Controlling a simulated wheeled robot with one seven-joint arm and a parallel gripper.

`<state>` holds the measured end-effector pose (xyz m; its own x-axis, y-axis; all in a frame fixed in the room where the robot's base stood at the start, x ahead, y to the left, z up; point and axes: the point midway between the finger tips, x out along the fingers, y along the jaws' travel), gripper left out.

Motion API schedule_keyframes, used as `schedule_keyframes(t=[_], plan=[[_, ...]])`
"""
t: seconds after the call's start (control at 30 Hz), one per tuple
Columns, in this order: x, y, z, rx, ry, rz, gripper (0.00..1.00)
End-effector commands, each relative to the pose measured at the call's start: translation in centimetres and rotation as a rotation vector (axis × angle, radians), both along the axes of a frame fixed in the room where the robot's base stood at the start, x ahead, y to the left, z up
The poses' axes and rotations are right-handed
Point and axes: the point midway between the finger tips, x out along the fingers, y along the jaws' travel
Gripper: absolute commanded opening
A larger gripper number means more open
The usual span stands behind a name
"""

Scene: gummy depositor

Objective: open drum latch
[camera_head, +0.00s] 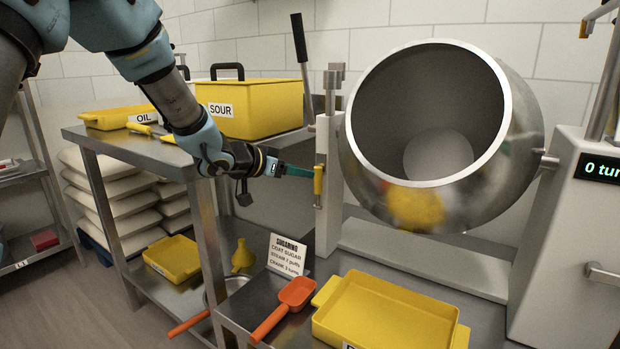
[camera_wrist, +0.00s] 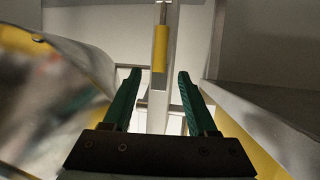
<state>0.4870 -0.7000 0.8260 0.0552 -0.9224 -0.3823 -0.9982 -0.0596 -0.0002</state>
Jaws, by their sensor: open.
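The steel drum (camera_head: 520,150) is tilted with its open mouth facing front left, and it looks empty. The latch has a yellow handle (camera_head: 318,180) that hangs upright on the pale post (camera_head: 328,225) left of the drum. In the wrist view the yellow latch handle (camera_wrist: 160,50) is ahead, between and beyond the fingertips. My gripper (camera_head: 300,171) has green fingers and is just left of the handle. In the wrist view my gripper (camera_wrist: 158,75) is open with nothing between its fingers. Whether a fingertip touches the handle cannot be told.
A steel table (camera_head: 100,134) at left holds a yellow SOUR bin (camera_head: 262,105) and an OIL tray (camera_head: 112,117). Below are a yellow tray (camera_head: 385,312), an orange scoop (camera_head: 290,300) and a SUGARING sign (camera_head: 287,255). The drum wall (camera_wrist: 50,95) is close on the wrist view's left.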

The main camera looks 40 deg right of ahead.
Motion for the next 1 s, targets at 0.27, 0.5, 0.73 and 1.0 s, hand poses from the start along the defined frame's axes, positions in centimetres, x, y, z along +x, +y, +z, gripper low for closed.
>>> schedule_keyframes(t=[0.27,0.5,0.73,1.0], plan=[[0.2,-4.2,-1.8,0.000,0.000,-0.001,0.58],[0.3,-5.4,-2.3,0.000,0.000,0.001,0.58],[0.3,-5.4,-2.3,0.000,0.000,0.001,0.58],[0.3,-5.4,-2.3,0.000,0.000,0.001,0.28]])
